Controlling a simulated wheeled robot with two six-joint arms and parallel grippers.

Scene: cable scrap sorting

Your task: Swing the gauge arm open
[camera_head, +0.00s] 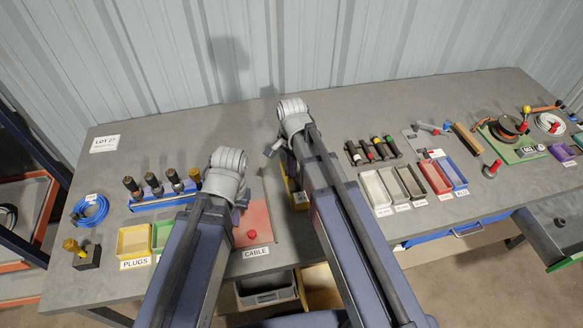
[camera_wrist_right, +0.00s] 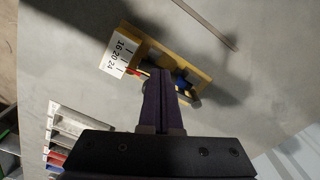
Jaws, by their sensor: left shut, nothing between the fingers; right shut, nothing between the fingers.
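The gauge is a yellow-brown block (camera_wrist_right: 190,63) with a white plate (camera_wrist_right: 122,57) marked 16, 20, 24, seen in the right wrist view. A small red pointer (camera_wrist_right: 138,72) shows by the plate, and a dark blue part lies along the block. In the head view the block (camera_head: 291,186) is mostly hidden behind my right arm. My right gripper (camera_wrist_right: 158,74) is shut and empty, its purple fingers over the near side of the block; I cannot tell if they touch it. My left gripper (camera_head: 239,212) is shut and empty above the red cable mat (camera_head: 254,222).
A thin metal strip (camera_wrist_right: 207,24) lies beyond the block. A blue rack (camera_head: 162,201) with several dark-handled tools, a yellow plugs bin (camera_head: 133,241) and a blue cable coil (camera_head: 89,210) are at left. Coloured bins (camera_head: 376,190) stand right of my right arm.

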